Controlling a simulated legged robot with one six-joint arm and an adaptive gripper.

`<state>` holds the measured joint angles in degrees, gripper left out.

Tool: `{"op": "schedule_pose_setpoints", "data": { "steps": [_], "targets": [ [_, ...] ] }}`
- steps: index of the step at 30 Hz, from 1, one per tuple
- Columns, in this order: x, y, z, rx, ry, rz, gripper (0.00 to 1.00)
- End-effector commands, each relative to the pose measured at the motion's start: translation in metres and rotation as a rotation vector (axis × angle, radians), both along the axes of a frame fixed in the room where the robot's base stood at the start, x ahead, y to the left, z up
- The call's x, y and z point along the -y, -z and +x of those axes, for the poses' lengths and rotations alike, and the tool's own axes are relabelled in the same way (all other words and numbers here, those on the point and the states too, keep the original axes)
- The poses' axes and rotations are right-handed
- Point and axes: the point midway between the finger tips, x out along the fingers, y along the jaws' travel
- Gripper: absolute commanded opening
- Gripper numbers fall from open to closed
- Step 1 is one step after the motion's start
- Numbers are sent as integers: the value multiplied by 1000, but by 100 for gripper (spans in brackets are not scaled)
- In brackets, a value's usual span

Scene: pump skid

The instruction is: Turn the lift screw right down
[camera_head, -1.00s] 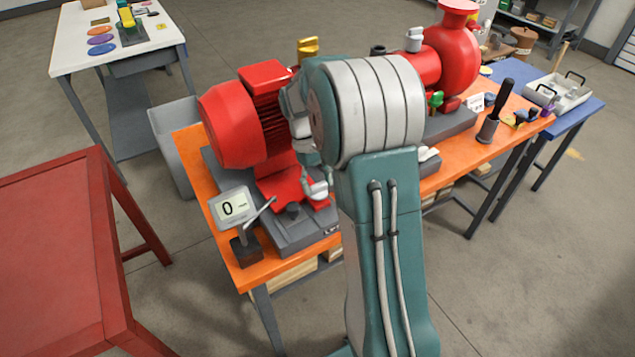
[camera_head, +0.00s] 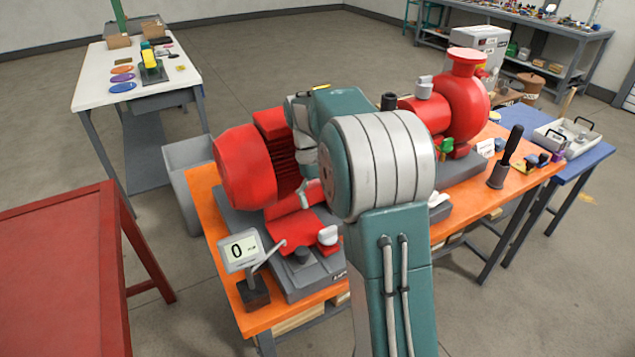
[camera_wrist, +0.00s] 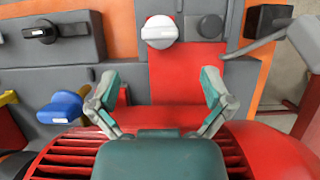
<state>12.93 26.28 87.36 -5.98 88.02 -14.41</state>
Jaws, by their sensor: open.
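A white knob (camera_head: 328,235) stands on the front of the red motor foot (camera_head: 290,230); which part is the lift screw is not labelled. The white knob also shows in the wrist view (camera_wrist: 160,31), at top centre, with a pale bar across its top. A dark round post (camera_head: 302,254) stands beside it. My gripper (camera_wrist: 162,86) is open and empty over the red foot, its two fingers wide apart. The white knob lies beyond the fingertips, apart from them. In the head view my arm hides most of the gripper. A display (camera_head: 241,250) beside the motor reads 0.
In the wrist view, a black-handled knob (camera_wrist: 44,31) and a blue knob (camera_wrist: 64,106) lie to the left. The finned red motor (camera_wrist: 70,155) is close below my gripper. A grey lever (camera_head: 268,250) reaches from the display. The red pump (camera_head: 465,95) stands at right.

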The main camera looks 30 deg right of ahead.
Motion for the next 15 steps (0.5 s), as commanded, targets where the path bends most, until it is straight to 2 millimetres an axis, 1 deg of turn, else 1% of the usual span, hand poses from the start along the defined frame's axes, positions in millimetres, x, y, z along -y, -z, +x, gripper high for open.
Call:
{"op": "schedule_pose_setpoints", "data": {
  "steps": [1, 3, 6, 10, 15],
  "targets": [
    [0, -9, 5, 3, 0, -1, 100],
    [-1, -20, 10, 2, -1, 0, 100],
    [-1, -32, 15, 1, -1, 0, 100],
    [-2, -40, 18, 0, -1, 0, 100],
    [-2, -42, 18, -2, -1, 0, 100]
  ]
}}
